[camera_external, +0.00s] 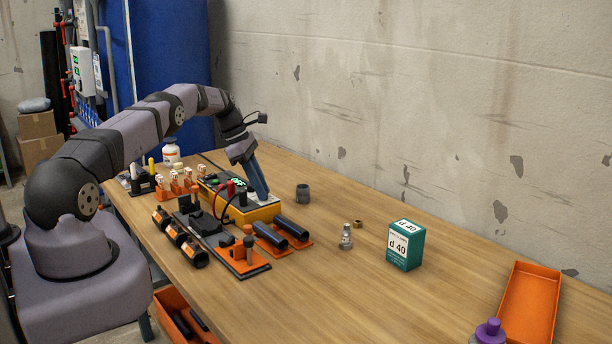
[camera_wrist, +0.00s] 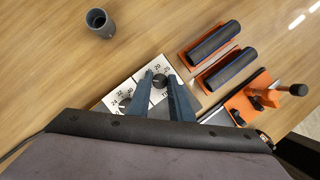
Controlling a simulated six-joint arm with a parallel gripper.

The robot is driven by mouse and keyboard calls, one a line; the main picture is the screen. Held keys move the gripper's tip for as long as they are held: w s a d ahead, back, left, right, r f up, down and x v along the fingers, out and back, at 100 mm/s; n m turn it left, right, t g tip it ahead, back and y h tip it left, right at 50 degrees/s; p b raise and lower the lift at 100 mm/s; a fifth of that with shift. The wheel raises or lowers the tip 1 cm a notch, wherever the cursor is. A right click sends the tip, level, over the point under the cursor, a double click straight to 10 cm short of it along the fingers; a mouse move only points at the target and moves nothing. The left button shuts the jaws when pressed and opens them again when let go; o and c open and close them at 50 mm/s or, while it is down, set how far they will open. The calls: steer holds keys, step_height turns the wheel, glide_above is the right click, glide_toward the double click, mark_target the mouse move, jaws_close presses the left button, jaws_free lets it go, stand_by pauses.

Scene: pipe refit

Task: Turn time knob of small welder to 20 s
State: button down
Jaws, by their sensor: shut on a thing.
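The small welder (camera_external: 262,214) is a yellow box with a dark top and a green-lit display, on the table in the external view. In the wrist view its white dial panels (camera_wrist: 139,75) show printed numbers. My gripper (camera_external: 265,198) points down onto the welder's right end. In the wrist view my gripper (camera_wrist: 160,76) has its two blue-grey fingers shut on a black time knob (camera_wrist: 159,81), with "20" and "25" printed beside it. Which mark the knob points to is too small to tell. A second black knob (camera_wrist: 124,106) with "24", "32" and "40" lies left of the fingers.
A grey pipe coupling (camera_external: 303,193) stands behind the welder. Black pipes (camera_external: 291,228) on orange holders and a dark clamp fixture (camera_external: 222,240) lie in front. A green "d 40" box (camera_external: 405,245) and an orange tray (camera_external: 528,302) stand right.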

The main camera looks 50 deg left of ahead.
steer(key=shift+m, duration=0.3)
stand_by(0.5)
steer(key=c, duration=1.6)
jaws_free()
steer(key=shift+a+r, duration=0.1)
steer(key=p+v, duration=0.1)
steer(key=v, duration=0.4)
steer(key=shift+r, duration=0.25)
steer(key=shift+p+v, duration=0.8)
steer(key=shift+v, duration=0.05)
steer(key=shift+f, duration=0.1)
